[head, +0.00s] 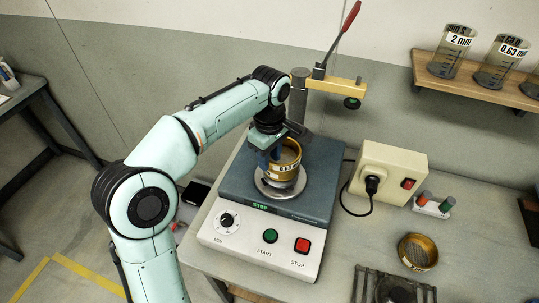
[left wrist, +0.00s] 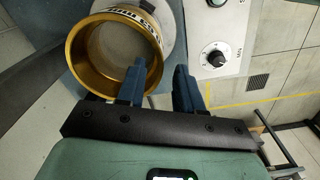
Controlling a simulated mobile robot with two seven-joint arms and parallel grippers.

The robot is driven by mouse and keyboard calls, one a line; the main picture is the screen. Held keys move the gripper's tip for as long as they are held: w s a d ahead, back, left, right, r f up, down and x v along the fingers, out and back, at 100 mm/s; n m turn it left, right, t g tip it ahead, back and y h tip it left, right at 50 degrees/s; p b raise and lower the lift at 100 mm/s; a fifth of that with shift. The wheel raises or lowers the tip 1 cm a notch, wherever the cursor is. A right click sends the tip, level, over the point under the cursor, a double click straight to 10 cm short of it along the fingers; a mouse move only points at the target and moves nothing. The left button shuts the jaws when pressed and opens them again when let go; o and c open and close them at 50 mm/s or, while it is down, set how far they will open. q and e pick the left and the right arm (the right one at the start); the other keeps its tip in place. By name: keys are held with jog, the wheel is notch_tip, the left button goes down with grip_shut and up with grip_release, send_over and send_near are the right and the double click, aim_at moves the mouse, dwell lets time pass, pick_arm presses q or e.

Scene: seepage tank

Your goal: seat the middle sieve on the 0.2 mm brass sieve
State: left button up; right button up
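A brass sieve (head: 289,172) sits on the shaker, over a silvery round base (head: 268,190). Its label seems to read 0.63, so I take it for the middle sieve. Whether the 0.2 mm brass sieve is under it, I cannot tell. My left gripper (head: 269,151) is at the sieve's left side, pointing down. In the left wrist view the sieve (left wrist: 72,62) is beside the blue fingers (left wrist: 158,86). They are apart, with one overlapping the sieve's near rim and the other outside it. The gap is wider than the wall. My right gripper is not in view.
The shaker (head: 322,180) has a column and a red-handled clamp lever (head: 342,32) behind the sieve. A power box (head: 388,170) with a cable stands right of it. Another brass sieve (head: 418,252) and a dark frame (head: 365,284) are at the front right. Labelled beakers (head: 450,55) stand on a shelf.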

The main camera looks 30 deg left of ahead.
pick_arm(q)
notch_tip(320, 180, up, 12)
jog(key=p, duration=0.3)
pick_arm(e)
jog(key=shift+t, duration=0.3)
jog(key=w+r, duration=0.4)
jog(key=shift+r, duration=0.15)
